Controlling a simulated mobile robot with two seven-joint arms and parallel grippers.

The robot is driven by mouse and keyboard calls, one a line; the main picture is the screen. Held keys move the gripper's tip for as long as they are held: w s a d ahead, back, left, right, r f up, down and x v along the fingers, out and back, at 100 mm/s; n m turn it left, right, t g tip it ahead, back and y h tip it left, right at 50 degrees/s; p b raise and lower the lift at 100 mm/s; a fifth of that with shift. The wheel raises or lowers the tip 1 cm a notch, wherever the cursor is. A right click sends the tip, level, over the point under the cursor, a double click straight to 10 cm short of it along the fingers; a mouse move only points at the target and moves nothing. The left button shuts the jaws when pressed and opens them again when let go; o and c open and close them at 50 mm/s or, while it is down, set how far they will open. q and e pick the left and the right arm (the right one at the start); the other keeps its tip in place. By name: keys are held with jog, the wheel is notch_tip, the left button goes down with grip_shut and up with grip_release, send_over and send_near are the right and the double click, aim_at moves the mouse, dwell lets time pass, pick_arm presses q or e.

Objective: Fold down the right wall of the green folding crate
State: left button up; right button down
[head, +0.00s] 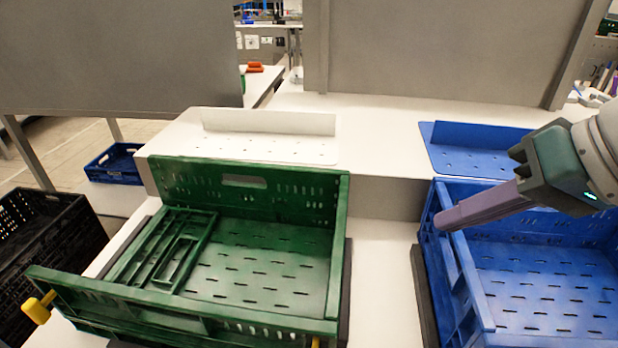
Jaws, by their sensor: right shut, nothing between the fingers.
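The green folding crate (240,322) stands open on the white surface at the left centre. Its back wall (290,195) and front wall are upright. Its left wall (165,255) lies folded inward on the crate floor. The right wall (340,235) appears upright, seen almost edge-on, so its face is mostly hidden. My right gripper (440,221) reaches in from the right with its fingers shut and empty. It appears over the left wall of the blue crate, to the right of the green crate and apart from it. My left gripper is out of view.
A blue crate (482,305) stands at the right, with a white strip between the crates. A white perforated tray (265,150) and a blue one (470,160) lie behind. A black crate (45,240) is at far left. Yellow pieces (38,307) show at the green crate's front.

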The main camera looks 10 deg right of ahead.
aim_at(338, 257)
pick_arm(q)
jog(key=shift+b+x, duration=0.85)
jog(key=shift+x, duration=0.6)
pick_arm(e)
jog(key=w+a+r+x, duration=0.1)
jog(key=a+x, duration=0.1)
jog(key=x, duration=1.1)
jog(key=shift+a+r, duration=0.25)
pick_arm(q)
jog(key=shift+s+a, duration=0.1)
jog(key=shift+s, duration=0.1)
pick_arm(e)
jog(key=shift+s, duration=0.1)
